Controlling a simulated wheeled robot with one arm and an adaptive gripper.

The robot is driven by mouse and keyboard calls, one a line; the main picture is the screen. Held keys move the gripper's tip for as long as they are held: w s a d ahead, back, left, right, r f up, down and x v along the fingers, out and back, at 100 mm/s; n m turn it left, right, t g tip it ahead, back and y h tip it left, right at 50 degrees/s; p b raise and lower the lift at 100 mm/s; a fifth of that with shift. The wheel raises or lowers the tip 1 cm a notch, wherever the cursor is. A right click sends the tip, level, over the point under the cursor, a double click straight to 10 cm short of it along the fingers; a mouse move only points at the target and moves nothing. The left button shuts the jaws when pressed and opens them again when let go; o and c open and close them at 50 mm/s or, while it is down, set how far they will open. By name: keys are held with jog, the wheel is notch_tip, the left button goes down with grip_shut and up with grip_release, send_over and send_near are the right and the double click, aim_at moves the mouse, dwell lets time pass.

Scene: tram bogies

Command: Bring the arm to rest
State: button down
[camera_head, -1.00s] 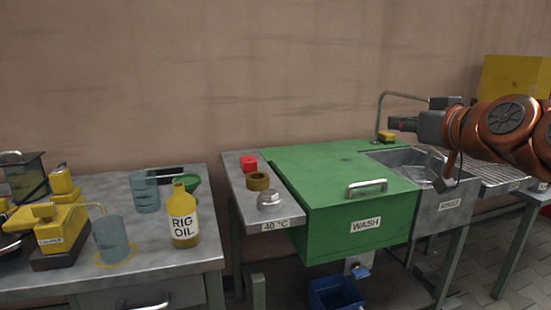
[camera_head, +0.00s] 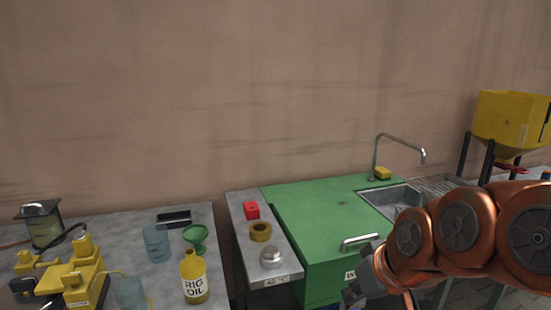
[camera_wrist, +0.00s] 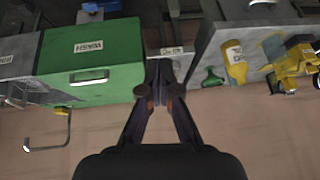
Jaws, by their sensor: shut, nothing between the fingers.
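My copper-coloured arm (camera_head: 455,235) reaches in from the right in the head view, in front of the sink and the wash station. My gripper (camera_wrist: 160,70) shows in the wrist view with its fingers together and nothing between them. In the head view its end is low, in front of the green wash box (camera_head: 330,225), partly hidden by the arm and cut off by the bottom edge. The wrist view is upside down, with the green wash box (camera_wrist: 95,65) at left.
A yellow oil bottle (camera_head: 193,278), green funnel (camera_head: 196,236) and beakers stand on the left bench. A red button (camera_head: 251,210), brass ring (camera_head: 260,231) and steel knob (camera_head: 271,257) sit beside the wash box. A curved tap (camera_head: 398,142) and yellow hopper (camera_head: 508,120) are at right.

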jog(key=s+d+m+g+h+p, duration=0.1)
jog(key=s+d+g+p, duration=0.1)
jog(key=s+p, duration=0.4)
jog(key=s+d+r+m+g+h+p, duration=0.1)
jog(key=s+g+p, duration=0.4)
jog(key=s, duration=0.8)
jog(key=shift+d+r+m+h+p, duration=0.2)
jog(key=shift+d+m+h+p, duration=0.3)
jog(key=shift+d+m, duration=0.3)
jog(key=shift+s, duration=0.1)
